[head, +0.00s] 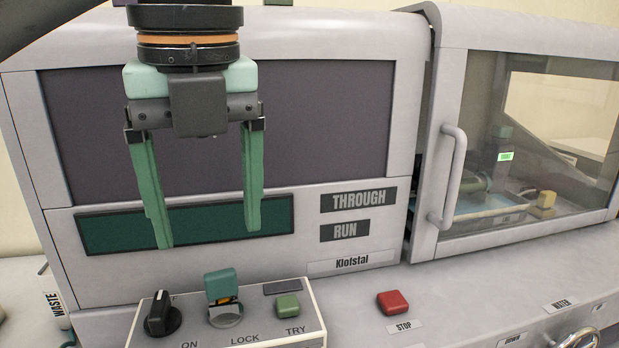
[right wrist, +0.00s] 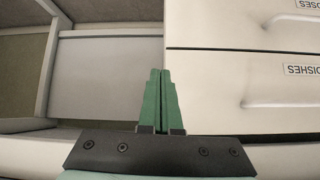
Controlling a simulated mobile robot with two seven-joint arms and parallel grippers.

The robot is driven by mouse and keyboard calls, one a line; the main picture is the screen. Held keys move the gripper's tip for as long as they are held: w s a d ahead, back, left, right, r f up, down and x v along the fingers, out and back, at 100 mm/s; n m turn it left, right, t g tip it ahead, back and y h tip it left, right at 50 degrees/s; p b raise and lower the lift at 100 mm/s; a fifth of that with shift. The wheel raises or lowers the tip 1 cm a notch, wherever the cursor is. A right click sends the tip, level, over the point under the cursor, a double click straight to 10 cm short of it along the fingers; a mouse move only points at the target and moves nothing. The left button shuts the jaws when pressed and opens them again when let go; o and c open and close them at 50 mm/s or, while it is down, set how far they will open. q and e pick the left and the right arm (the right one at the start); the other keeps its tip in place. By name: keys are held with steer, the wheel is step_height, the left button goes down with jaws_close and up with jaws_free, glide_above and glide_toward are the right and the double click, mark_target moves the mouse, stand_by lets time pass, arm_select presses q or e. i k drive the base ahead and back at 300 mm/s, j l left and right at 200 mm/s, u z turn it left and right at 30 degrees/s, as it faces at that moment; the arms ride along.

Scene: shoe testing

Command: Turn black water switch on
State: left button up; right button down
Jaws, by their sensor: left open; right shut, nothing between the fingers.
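A black rotary knob (head: 162,314) sits at the left of a small control box, near an "ON" label (head: 188,345). A label reading like "WATER" (head: 561,304) is on the panel at the lower right, above a metallic round part (head: 578,338) cut off by the picture edge. My left gripper (head: 208,237) hangs in front of the machine with its two green fingers apart and empty, pointing down, above the control box. My right gripper (right wrist: 160,75) shows only in the right wrist view, its green fingers together with nothing between them.
The box also holds a teal switch (head: 221,287) and a green TRY button (head: 288,305). A red STOP button (head: 393,302) is to the right. A glass door with a handle (head: 453,178) stands behind. White drawers (right wrist: 240,90) are near my right gripper.

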mark_target(164, 319)
steer(key=k+l, duration=0.2)
steer(key=k, duration=0.25)
steer(key=k+l, duration=0.15)
steer(key=k, duration=0.25)
